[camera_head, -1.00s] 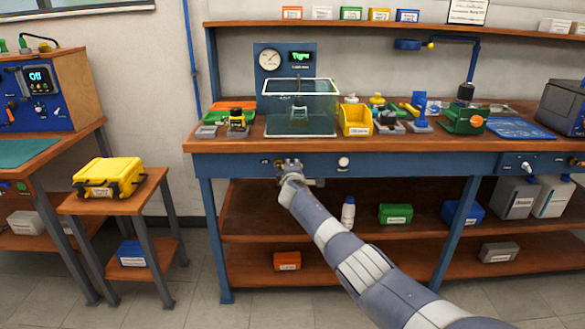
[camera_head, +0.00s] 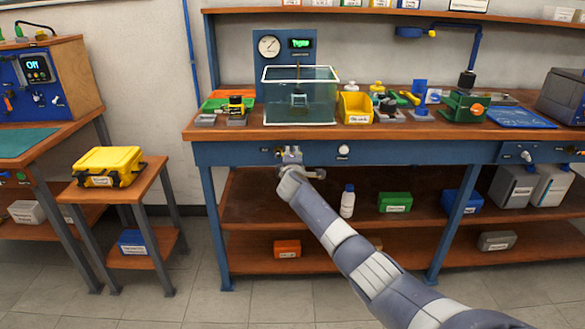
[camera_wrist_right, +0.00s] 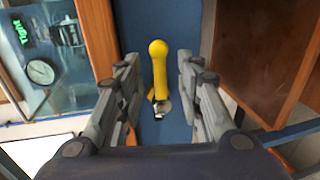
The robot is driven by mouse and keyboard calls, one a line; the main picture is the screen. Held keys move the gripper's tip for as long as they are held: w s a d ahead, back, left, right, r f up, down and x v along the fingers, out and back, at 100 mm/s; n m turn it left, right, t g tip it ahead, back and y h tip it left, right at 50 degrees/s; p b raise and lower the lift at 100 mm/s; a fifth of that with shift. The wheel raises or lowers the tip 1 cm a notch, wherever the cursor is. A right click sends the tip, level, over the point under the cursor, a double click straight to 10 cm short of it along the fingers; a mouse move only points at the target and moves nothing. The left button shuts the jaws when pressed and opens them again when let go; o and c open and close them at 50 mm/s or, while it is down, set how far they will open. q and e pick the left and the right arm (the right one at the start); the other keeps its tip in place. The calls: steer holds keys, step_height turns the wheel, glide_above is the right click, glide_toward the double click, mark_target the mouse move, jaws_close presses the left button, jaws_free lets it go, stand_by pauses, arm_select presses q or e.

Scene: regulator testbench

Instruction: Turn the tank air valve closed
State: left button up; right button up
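The valve handle (camera_wrist_right: 158,75) is a yellow lever with a rounded end on the blue front panel of the bench. In the right wrist view it stands between my right gripper's fingers, with gaps on both sides. My right gripper (camera_wrist_right: 159,65) is open and empty. In the head view the right gripper (camera_head: 291,155) is in front of the blue panel (camera_head: 400,152), below the water tank (camera_head: 300,107). The valve is small and mostly hidden by the gripper there. My left gripper is not in view.
A white-faced knob (camera_head: 344,150) sits on the panel right of the gripper. Below, the wooden shelf (camera_head: 300,210) holds a white bottle (camera_head: 348,201) and a green box (camera_head: 395,202). A yellow case (camera_head: 105,166) stands on a side table to the left.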

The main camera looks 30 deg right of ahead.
steer(key=v, duration=0.9)
stand_by(0.5)
